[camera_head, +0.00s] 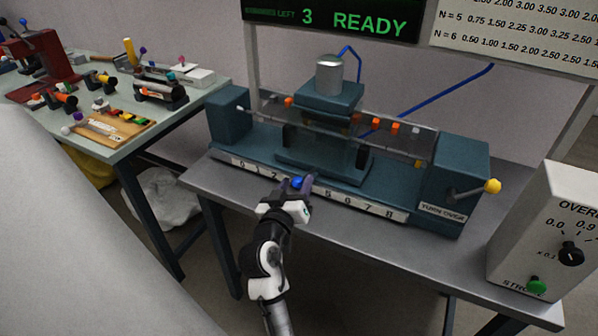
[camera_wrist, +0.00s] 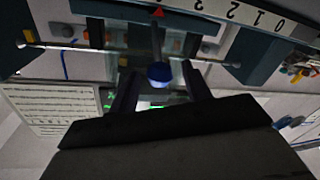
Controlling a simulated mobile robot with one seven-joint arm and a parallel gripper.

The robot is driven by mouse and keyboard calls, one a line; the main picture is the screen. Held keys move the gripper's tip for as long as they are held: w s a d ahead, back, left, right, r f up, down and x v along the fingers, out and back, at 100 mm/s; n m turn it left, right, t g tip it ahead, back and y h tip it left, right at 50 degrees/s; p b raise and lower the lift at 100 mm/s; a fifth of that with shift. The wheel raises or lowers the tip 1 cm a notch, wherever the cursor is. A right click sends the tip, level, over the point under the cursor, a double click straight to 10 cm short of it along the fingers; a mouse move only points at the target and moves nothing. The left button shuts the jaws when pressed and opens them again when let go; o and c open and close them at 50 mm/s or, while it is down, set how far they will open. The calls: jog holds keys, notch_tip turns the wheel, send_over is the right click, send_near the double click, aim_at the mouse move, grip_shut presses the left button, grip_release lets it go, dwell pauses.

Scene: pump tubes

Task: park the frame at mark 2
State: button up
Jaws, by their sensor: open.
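The teal frame (camera_head: 325,165) stands on the rail of the teal bench machine, with a silver cylinder (camera_head: 329,74) on top. Its blue knob (camera_head: 298,182) points to the front; in the wrist view the knob (camera_wrist: 159,73) lies between my fingers with gaps on both sides. My gripper (camera_head: 295,186) is open around the knob. The numbered strip (camera_head: 252,167) runs along the machine's front; my gripper hides its middle in the head view. In the wrist view a red pointer (camera_wrist: 158,12) sits past the 3, on the side away from 2. The number at the pointer is cut off.
A clear tube with orange pieces (camera_head: 377,124) spans the machine. A yellow-knobbed crank (camera_head: 492,186) sticks out at right, beside a white control box (camera_head: 545,235). A sign (camera_head: 335,20) reads "3 READY". A side table (camera_head: 110,155) holds tools at left. Grey bench top is free in front.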

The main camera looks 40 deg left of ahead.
aim_at(299, 178)
jog(key=shift+p+x, duration=0.3)
jog(key=shift+x, duration=1.3)
grip_shut()
